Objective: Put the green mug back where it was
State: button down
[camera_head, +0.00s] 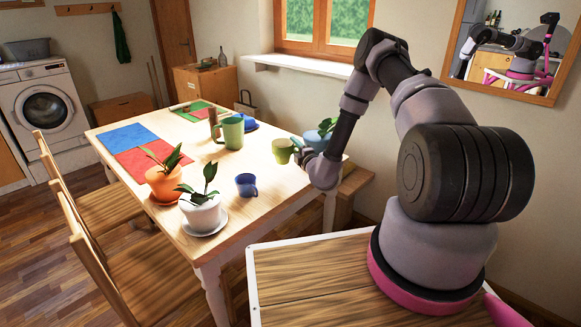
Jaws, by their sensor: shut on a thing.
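A small olive-green mug (281,151) is at the right part of the wooden table, at the end of my arm. My gripper (299,155) is shut on it from the right side. The fingers are small and partly hidden by my wrist, and I cannot tell whether the mug touches the table. A larger, taller green mug or jug (232,132) with a handle stands further back on the table, apart from my gripper.
On the table (222,240) stand a blue cup (246,185), a white-potted plant (203,214), an orange-potted plant (163,186) and a blue-potted plant (316,140) behind my arm. Red and blue mats (126,137) lie at the left.

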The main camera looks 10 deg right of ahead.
jog(key=shift+f, duration=3.1)
jog(key=shift+f, duration=0.1)
jog(key=shift+c, duration=1.8)
grip_release()
